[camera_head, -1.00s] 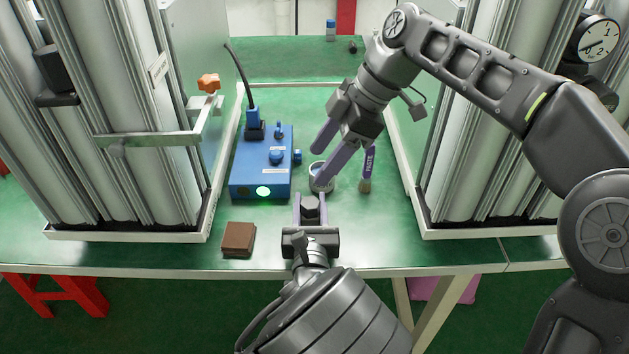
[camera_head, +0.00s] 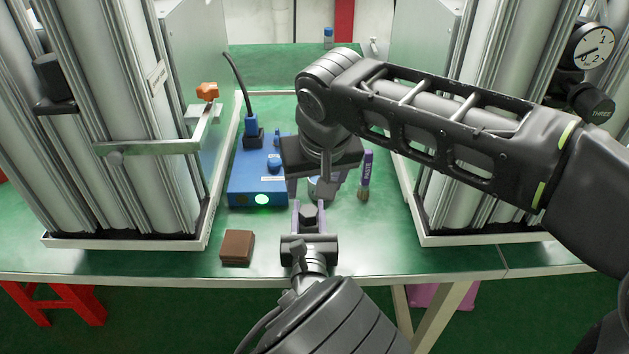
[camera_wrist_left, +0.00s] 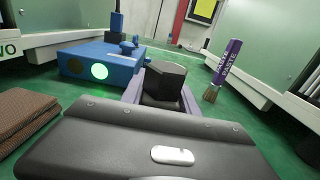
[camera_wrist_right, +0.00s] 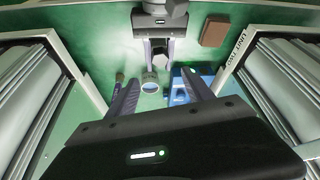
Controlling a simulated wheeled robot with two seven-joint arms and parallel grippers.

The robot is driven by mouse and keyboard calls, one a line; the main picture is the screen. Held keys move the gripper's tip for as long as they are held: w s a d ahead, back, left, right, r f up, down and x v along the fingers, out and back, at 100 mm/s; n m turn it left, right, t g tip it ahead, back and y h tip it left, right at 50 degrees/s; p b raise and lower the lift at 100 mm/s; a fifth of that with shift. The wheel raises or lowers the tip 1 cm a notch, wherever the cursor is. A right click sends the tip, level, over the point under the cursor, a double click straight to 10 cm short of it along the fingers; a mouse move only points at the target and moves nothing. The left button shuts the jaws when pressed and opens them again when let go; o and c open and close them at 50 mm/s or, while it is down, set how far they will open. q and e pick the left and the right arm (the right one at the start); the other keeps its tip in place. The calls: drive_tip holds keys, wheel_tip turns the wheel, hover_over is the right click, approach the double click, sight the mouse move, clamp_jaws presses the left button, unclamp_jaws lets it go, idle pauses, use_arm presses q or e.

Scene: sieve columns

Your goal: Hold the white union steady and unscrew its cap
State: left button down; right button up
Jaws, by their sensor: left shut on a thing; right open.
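My left gripper (camera_head: 309,212) is shut on a dark hexagonal piece (camera_head: 308,217), which looks like the union's cap. It also shows between the fingers in the left wrist view (camera_wrist_left: 165,83). I cannot make out a white union body below it. My right gripper (camera_head: 312,188) is open and empty, hanging palm-down just beyond the left gripper; its spread fingers show in the right wrist view (camera_wrist_right: 155,88). A small whitish round container (camera_wrist_right: 150,84) stands beyond the left gripper, partly hidden by the right gripper in the head view.
A blue box (camera_head: 256,189) with a green light stands left of the grippers. A brush (camera_head: 365,177) marked PASTE stands at right. A brown block (camera_head: 237,247) lies near the front edge. Large sieve columns (camera_head: 120,120) flank both sides. The bench (camera_head: 390,250) is clear at front right.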

sight(309, 210)
idle(0.4)
drive_tip(key=x, duration=1.2)
drive_tip(key=shift+c, duration=0.2)
clamp_jaws()
idle(0.4)
